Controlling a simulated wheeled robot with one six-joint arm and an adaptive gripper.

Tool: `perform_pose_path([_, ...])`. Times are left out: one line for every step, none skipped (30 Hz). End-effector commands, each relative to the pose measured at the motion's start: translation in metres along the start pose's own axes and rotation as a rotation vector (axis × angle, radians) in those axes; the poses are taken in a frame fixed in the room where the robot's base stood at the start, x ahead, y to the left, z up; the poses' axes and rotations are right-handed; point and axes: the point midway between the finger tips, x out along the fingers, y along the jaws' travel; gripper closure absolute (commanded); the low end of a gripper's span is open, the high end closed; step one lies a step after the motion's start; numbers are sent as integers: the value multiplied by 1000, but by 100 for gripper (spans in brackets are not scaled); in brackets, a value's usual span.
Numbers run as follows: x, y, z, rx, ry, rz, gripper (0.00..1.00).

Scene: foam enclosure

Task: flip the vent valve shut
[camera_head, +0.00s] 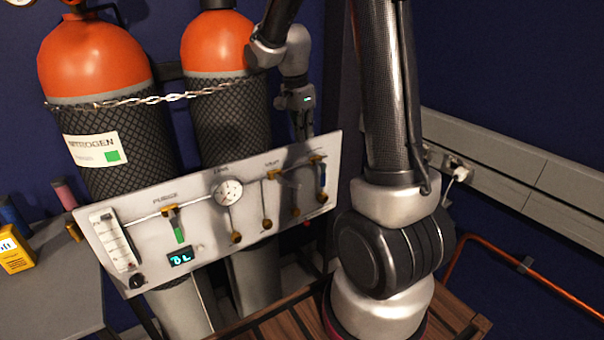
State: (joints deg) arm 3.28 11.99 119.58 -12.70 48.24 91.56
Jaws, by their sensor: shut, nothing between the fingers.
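A tilted pale valve panel (205,240) stands in front of two gas cylinders. A small label on its right half is blurred and may read VENT; a brownish lever (287,178) sits just below it. I cannot tell for sure whether this lever is the vent valve, or whether it is open or shut. My gripper (304,133) points down at the panel's upper right edge, just above these levers. It is shut and empty. Its fingertips are small and dark, and contact with the panel cannot be made out.
A green-handled purge lever (178,228), a round gauge (229,192) and a flow tube (114,240) are on the panel's left half. A chain (150,100) crosses the orange-topped cylinders (92,55). A grey bench (50,290) is at left, a copper pipe (530,265) at right.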

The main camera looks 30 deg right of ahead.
Motion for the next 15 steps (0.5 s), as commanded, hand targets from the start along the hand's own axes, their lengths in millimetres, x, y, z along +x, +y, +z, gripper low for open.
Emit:
perform_pose_path([0, 0, 0, 18, 0, 0, 100])
perform_pose_path([0, 0, 0, 25, 0, 0, 100])
perform_pose_path([0, 0, 0, 30, 0, 0, 100])
perform_pose_path([0, 0, 0, 32, 0, 0, 100])
perform_pose_path([0, 0, 0, 32, 0, 0, 100])
perform_pose_path([0, 0, 0, 32, -1, 0, 100])
perform_pose_path([0, 0, 0, 32, -1, 0, 100])
perform_pose_path([0, 0, 0, 31, -1, 0, 100])
perform_pose_path([0, 0, 0, 31, -1, 0, 100])
perform_pose_path([0, 0, 0, 31, -1, 0, 100])
perform_pose_path([0, 0, 0, 31, -1, 1, 100])
perform_pose_path([1, 0, 0, 30, -1, 1, 100])
perform_pose_path([3, 0, 0, 30, -1, 2, 100])
perform_pose_path([4, 1, 0, 30, -1, 3, 100])
perform_pose_path([8, 1, 0, 30, -1, 4, 100])
